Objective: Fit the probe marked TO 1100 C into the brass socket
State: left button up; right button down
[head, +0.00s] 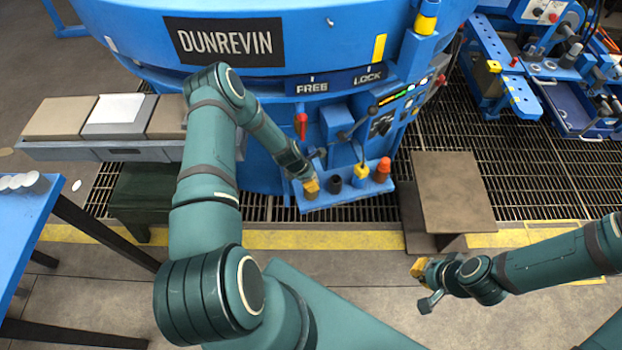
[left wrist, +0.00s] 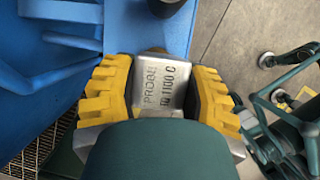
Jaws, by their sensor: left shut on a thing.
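My left gripper (head: 311,186) is at the left end of a low blue shelf (head: 345,197) on the furnace front. In the left wrist view its yellow fingers (left wrist: 157,95) are shut on the grey, flat-faced head of the probe (left wrist: 160,85), marked PROBE and TO 1100 C. The probe's lower end is hidden, and I cannot tell whether it is in a socket. I cannot clearly make out the brass socket under the gripper. My right gripper (head: 425,282) is over the floor at the lower right, with nothing visible in it.
A dark socket (head: 335,184), a yellow-collared piece (head: 361,176) and an orange-topped piece (head: 382,170) stand along the shelf to the right of my left gripper. A red-handled lever (head: 301,125) is above. A brown platform (head: 452,190) stands to the right. A blue table (head: 30,240) is at far left.

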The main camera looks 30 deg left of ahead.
pick_arm(q)
jog(key=shift+f+b, duration=0.45)
jog(key=shift+f, duration=0.1)
jog(key=o, duration=1)
jog(key=shift+c, duration=0.2)
jog(key=shift+p+v, duration=2)
jog(key=shift+v, duration=0.85)
jog(key=shift+p+v, duration=1.75)
jog(key=shift+v, duration=0.95)
